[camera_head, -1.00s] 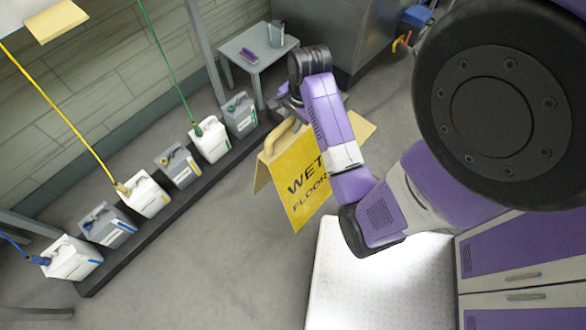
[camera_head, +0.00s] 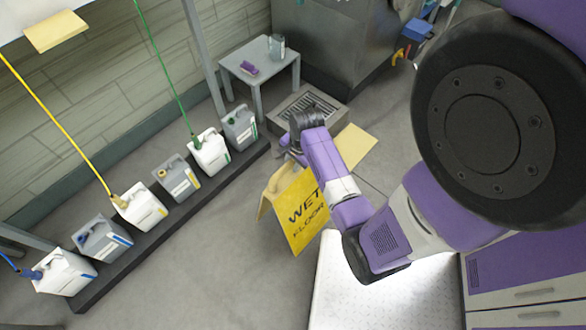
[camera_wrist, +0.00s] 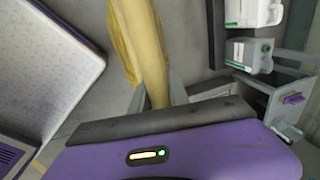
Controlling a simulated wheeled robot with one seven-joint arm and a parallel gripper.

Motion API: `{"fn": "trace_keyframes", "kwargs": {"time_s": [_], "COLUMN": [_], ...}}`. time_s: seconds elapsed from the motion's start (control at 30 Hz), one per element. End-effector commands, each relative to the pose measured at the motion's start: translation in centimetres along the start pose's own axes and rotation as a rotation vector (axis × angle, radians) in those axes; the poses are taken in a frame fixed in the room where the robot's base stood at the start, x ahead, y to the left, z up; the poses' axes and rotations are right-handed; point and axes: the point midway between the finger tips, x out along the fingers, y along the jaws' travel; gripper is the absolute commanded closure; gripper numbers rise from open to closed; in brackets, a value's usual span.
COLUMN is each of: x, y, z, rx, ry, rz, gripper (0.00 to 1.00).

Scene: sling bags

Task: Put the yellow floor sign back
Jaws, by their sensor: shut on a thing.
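The yellow floor sign (camera_head: 299,212), lettered "WET FLOOR", stands tent-shaped in the middle of the camera_head view, left of my arm. Whether its feet touch the floor is hard to tell. My gripper (camera_head: 291,152) is at the top of the sign, shut on its handle; the fingers are small and partly hidden there by my wrist. In the wrist view the yellow sign (camera_wrist: 148,50) runs up from between my fingers, (camera_wrist: 158,92) one on each side of it. A flat yellow piece (camera_head: 355,145) shows right of my forearm.
Several jugs (camera_head: 142,206) stand on a low dark rail (camera_head: 180,215) to the left. A small grey table (camera_head: 262,72) and a floor drain grate (camera_head: 308,108) lie beyond my gripper. A white textured platform (camera_head: 335,280) is close in front. Grey floor left of the sign is clear.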

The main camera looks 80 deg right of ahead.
Motion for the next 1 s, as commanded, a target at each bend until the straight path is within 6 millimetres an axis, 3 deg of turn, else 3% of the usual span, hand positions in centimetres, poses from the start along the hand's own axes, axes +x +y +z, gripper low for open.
{"fn": "trace_keyframes", "kwargs": {"time_s": [0.23, 0.6, 0.63, 0.73, 1.0], "x": [2.9, 3.3, 3.4, 3.4, 3.3], "y": [0.5, 0.6, 0.7, 0.7, 0.7], "z": [-0.1, -0.1, 0.0, 0.0, 0.0], "rx": [0.001, 0.000, 0.000, 0.000, 0.000], "ry": [0.001, 0.001, 0.000, 0.000, 0.000], "rz": [-0.001, -0.002, 0.000, 0.000, 0.000], "gripper": [1.00, 1.00, 0.77, 0.57, 0.57]}}
